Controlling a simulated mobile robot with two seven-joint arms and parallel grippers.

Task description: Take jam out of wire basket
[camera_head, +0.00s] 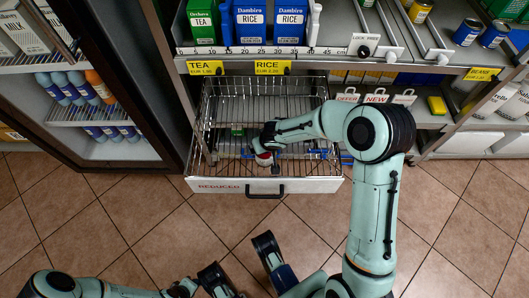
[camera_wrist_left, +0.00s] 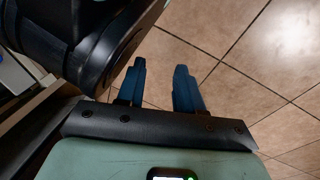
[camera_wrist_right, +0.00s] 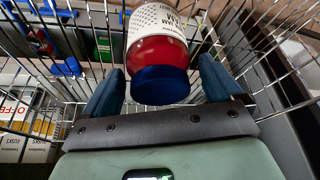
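The wire basket (camera_head: 215,105) is a pulled-out drawer with a white "REDUCED" front (camera_head: 225,187) and a black handle. The jam jar (camera_wrist_right: 158,50) has red contents, a white label and a blue lid that faces the right wrist camera. It shows small in the head view (camera_head: 264,159), partly hidden by my arm. My right gripper (camera_wrist_right: 160,75) is inside the basket with its fingers on either side of the lid, and narrow gaps show between fingers and lid. My left gripper (camera_wrist_left: 160,80) is open and empty above the floor in front of the drawer.
A shelf with tea (camera_head: 203,22) and rice boxes (camera_head: 248,22) overhangs the basket's back. A bottle fridge (camera_head: 80,90) stands at left. The tiled floor in front is clear.

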